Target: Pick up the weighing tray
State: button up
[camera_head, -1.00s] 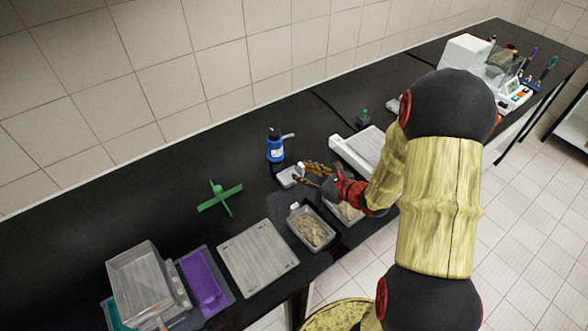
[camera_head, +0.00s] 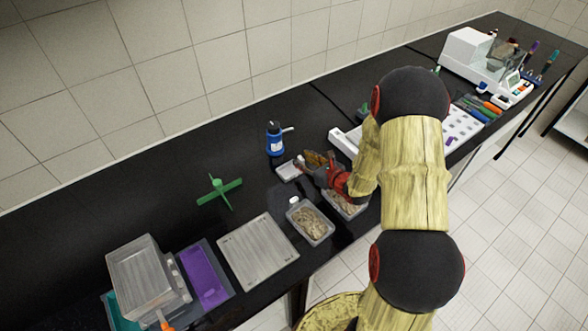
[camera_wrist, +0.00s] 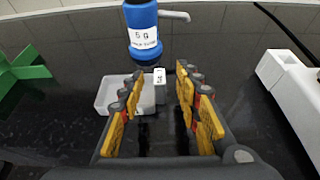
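The weighing tray (camera_wrist: 108,95) is a small, shallow white tray on the black bench. It also shows in the head view (camera_head: 286,171), in front of the blue bottle. A white block with a dark mark (camera_wrist: 160,92) stands at the tray's right end. My gripper (camera_wrist: 160,73) is open, with its yellow-padded fingers apart and the block in line with the gap between them. In the head view my gripper (camera_head: 307,160) is low at the tray's right end. I cannot tell whether the fingers touch it. The left finger hides part of the tray.
The blue bottle (camera_head: 275,140) with a spout stands just behind the tray. A container of grainy material (camera_head: 311,223) is in front, with another partly under my arm. A green cross-shaped stand (camera_head: 219,192) is at left. A white device (camera_wrist: 292,85) is at right.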

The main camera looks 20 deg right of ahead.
jog(key=c, duration=0.8)
grip_shut()
jog(key=shift+r, duration=0.2)
